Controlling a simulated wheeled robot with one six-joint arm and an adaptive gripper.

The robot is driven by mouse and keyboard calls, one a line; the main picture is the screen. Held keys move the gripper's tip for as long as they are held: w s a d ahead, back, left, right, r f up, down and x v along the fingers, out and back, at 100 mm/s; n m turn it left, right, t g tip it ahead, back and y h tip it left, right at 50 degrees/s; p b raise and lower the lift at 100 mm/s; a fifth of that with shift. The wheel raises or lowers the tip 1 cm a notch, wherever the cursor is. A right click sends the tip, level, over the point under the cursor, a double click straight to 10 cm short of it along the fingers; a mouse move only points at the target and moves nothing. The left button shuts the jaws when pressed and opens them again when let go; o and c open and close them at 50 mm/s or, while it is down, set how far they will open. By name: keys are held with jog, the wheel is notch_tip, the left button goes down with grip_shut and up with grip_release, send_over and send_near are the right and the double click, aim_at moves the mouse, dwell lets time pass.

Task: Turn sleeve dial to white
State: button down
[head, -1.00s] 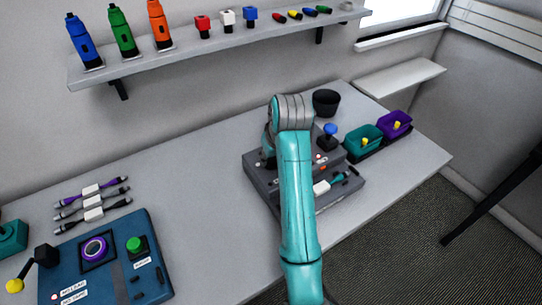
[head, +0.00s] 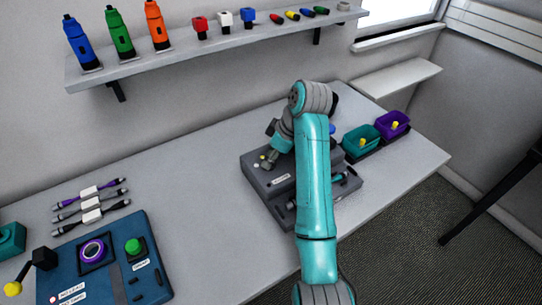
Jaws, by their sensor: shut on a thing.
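The dark grey machine (head: 258,180) stands on the table at the centre right. My gripper (head: 268,162) is small and partly hidden by my arm. It points down at the machine's upper left and is shut on what looks like the sleeve dial there. The dial is covered by the fingers, so its pointer cannot be read. A pale yellowish dot (head: 262,157) shows beside the fingertips. A white label (head: 281,179) is on the machine's front. My arm hides the machine's middle.
A teal bin (head: 361,146) and a purple bin (head: 393,125) stand to the right. A blue panel (head: 120,255) and several cables (head: 92,204) lie to the left. The table between panel and machine is clear.

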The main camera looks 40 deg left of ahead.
jog(key=shift+f+n, duration=0.1)
jog(key=shift+n, duration=0.2)
jog(key=c, duration=0.8)
grip_release()
